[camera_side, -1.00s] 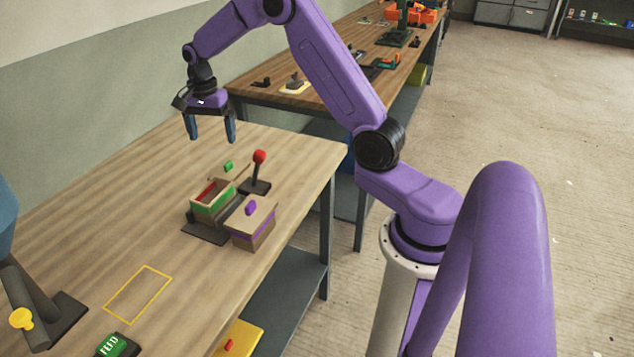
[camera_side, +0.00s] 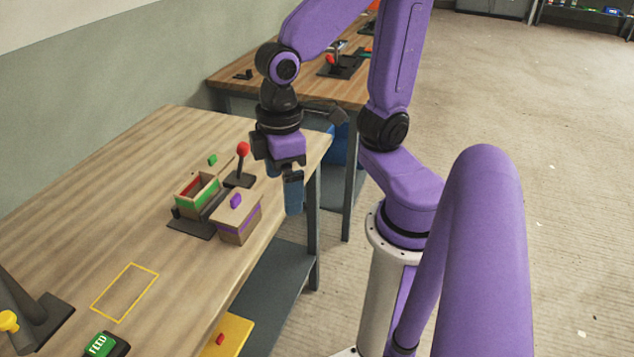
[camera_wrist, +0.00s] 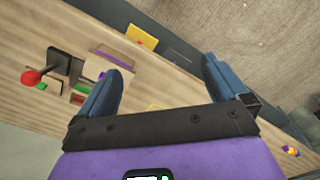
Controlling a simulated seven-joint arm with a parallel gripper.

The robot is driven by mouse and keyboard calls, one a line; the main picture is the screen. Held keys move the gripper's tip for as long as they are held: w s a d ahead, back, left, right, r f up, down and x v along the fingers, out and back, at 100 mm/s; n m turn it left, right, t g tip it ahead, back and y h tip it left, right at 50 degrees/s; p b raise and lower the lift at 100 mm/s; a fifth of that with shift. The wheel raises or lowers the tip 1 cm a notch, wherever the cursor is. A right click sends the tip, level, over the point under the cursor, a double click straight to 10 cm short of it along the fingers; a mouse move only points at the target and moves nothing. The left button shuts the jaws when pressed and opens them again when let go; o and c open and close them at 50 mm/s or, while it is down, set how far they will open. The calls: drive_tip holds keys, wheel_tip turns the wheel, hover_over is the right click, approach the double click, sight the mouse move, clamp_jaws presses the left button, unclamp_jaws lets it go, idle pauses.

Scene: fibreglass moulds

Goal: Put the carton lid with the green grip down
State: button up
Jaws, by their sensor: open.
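The carton with a green band (camera_side: 207,197) stands open on the wooden table, and something red shows inside it. Its lid appears raised at the back, seen nearly edge-on, with the green grip (camera_side: 212,160) behind it. A green piece, probably that grip, shows at the left of the wrist view (camera_wrist: 41,87). The neighbouring carton with a purple band (camera_side: 241,224) is shut by a flat lid with a purple grip (camera_side: 236,201). My gripper (camera_side: 282,187) is open and empty, right of both cartons by the table's edge. Its blue fingers are spread in the wrist view (camera_wrist: 166,72).
A red-knobbed lever (camera_side: 242,150) stands close behind the cartons, on the gripper's side. A yellow outline (camera_side: 125,292) and a green FEED button (camera_side: 99,345) lie towards the front. A dark stand (camera_side: 45,315) is at front left. The table's left middle is clear.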

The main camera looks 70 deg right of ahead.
drive_tip(key=s+n, duration=0.1)
drive_tip(key=s+d+n, duration=0.1)
drive_tip(key=s, duration=0.1)
drive_tip(key=s+d+f+n, duration=0.1)
drive_tip(key=s, duration=0.1)
drive_tip(key=shift+s+n, duration=0.25)
drive_tip(key=shift+n, duration=0.15)
